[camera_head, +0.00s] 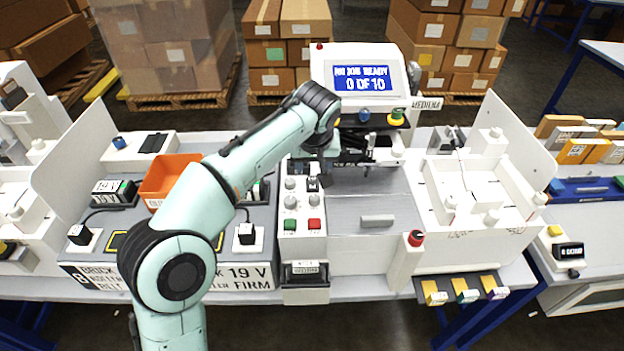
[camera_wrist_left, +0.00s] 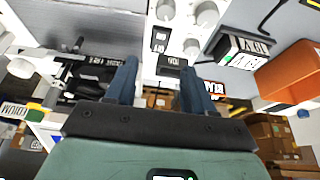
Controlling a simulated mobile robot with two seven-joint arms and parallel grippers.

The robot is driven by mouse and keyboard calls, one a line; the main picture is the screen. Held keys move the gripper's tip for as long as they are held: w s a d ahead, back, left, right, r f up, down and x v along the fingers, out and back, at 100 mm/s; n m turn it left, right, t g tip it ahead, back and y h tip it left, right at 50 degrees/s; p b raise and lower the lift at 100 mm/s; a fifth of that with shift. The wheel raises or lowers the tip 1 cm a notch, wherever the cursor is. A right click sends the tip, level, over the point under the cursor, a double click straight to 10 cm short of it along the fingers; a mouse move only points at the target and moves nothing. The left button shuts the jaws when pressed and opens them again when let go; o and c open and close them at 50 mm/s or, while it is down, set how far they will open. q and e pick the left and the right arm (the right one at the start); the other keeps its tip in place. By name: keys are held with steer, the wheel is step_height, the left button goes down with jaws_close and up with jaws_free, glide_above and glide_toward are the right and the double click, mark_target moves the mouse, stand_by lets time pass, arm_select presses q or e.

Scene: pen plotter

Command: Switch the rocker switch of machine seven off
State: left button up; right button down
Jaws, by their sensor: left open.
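The white control panel (camera_head: 302,215) of the middle machine carries several knobs, a green and a red button. A small dark switch (camera_head: 313,184), which looks like the rocker, sits near its top; its on or off position is too small to read. My left gripper (camera_head: 322,172) is over the top of this panel, partly hidden by its own wrist. In the left wrist view the gripper (camera_wrist_left: 157,80) has its two blue-grey fingers apart, nothing between them. A black labelled part (camera_wrist_left: 172,62) shows beyond the gap between the fingertips; contact cannot be told. My right gripper is not in view.
A display (camera_head: 364,79) ending in "0 OF 10" stands behind the panel. A dark carriage mechanism (camera_head: 355,147) lies close right of my gripper. An orange bin (camera_head: 168,178) is left, a red knob (camera_head: 416,238) front right.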

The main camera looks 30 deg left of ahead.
mark_target(313, 183)
arm_select(q)
steer(key=x, duration=0.9)
steer(key=shift+a+f+b, duration=0.1)
steer(key=shift+f+b, duration=0.2)
steer(key=shift+b, duration=0.1)
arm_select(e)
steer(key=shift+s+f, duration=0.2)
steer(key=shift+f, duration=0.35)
